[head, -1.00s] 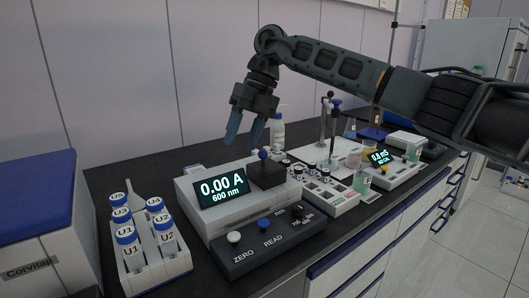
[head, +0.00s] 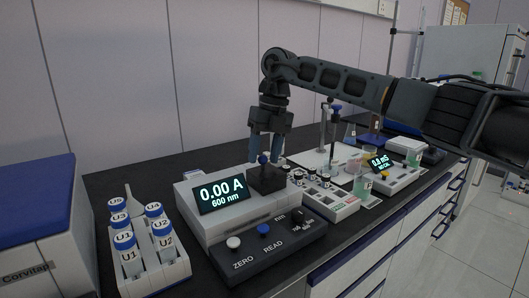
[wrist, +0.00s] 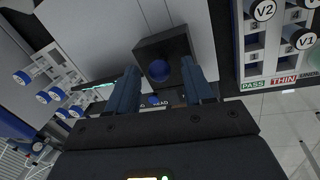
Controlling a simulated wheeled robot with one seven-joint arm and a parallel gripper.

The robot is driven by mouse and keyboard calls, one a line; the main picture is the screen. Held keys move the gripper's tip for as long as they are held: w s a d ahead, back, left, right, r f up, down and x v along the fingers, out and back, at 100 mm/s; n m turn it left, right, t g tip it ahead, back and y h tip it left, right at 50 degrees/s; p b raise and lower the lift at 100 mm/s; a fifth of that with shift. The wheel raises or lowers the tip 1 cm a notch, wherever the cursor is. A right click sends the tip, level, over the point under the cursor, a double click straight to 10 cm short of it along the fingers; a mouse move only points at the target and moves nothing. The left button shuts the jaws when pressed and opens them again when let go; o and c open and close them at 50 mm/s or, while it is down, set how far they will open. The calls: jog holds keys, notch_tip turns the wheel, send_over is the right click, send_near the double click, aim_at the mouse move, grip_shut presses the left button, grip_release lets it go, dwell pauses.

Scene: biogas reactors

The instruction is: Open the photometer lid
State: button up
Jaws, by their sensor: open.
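The photometer (head: 240,213) stands on the dark bench, its display reading 0.00 A, 600 nm. Its lid is the black block (head: 268,181) on its right part, topped by a blue ball knob (head: 263,159); the lid looks closed. My gripper (head: 265,156) points down over the lid, fingers open, one on each side of the knob. In the wrist view the blue knob (wrist: 159,70) shows on the black lid (wrist: 178,48) between the open fingers of my gripper (wrist: 161,88). I cannot tell whether a finger touches the knob.
A white rack (head: 165,262) of blue-capped bottles stands left of the photometer. A button panel (head: 265,247) lies in front of it. A vial tray (head: 330,200) and a meter (head: 385,180) stand to the right.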

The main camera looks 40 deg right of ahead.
grip_shut()
dwell(0.5)
